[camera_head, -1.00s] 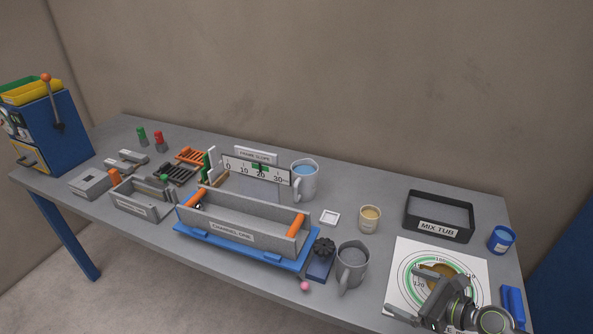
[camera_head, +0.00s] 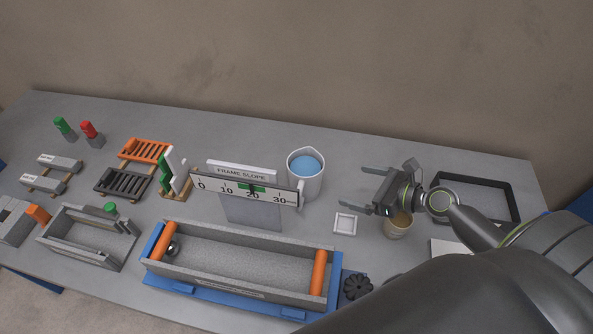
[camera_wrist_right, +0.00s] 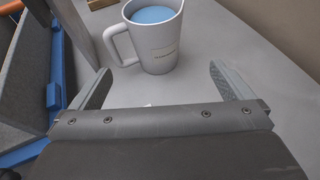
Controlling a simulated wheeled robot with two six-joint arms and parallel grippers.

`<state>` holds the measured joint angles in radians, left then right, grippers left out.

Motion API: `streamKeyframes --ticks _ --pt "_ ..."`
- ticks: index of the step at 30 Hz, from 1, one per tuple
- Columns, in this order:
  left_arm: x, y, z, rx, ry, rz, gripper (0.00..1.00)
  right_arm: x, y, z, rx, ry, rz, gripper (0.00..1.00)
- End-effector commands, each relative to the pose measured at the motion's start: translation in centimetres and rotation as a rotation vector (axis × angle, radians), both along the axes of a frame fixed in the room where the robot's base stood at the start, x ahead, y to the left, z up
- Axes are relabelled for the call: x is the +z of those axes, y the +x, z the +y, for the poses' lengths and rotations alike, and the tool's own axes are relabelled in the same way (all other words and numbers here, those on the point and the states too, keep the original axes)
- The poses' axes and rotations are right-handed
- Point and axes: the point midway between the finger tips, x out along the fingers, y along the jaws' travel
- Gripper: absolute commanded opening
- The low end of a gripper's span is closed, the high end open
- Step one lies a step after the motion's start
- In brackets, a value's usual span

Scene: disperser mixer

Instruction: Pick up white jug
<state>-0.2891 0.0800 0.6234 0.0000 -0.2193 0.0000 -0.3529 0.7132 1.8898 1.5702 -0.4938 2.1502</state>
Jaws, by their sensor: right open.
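The white jug (camera_head: 305,184) stands upright on the table just right of the frame slope gauge, with blue liquid inside. In the right wrist view the jug (camera_wrist_right: 157,45) is ahead of the fingers, its handle on the left and a label on its front. My right gripper (camera_head: 352,187) is open and empty, to the right of the jug with its fingers pointing left toward it. In the wrist view the open fingers (camera_wrist_right: 163,85) are apart and the jug is beyond their tips, not between them. My left gripper is not in view.
The frame slope gauge (camera_head: 248,190) stands close left of the jug. A grey channel on a blue base (camera_head: 240,262) is in front. A small white square dish (camera_head: 345,223) and a beige cup (camera_head: 397,228) are near my right gripper. A black tub (camera_head: 505,190) is at right.

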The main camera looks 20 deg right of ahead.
Motion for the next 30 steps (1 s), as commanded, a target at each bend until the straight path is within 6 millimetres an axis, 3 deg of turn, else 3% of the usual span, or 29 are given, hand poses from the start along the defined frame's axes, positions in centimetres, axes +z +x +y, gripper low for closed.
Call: streamKeyframes --ticks 9,20,30 --pt "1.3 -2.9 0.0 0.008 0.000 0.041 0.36 -1.6 4.1 2.5 -0.001 0.007 -0.003 1.00" --pt "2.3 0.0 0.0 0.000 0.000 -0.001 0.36 -4.0 8.7 5.3 0.000 0.004 0.000 1.00" --pt "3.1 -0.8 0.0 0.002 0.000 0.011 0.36 -4.8 10.6 6.7 0.001 0.006 0.000 1.00"
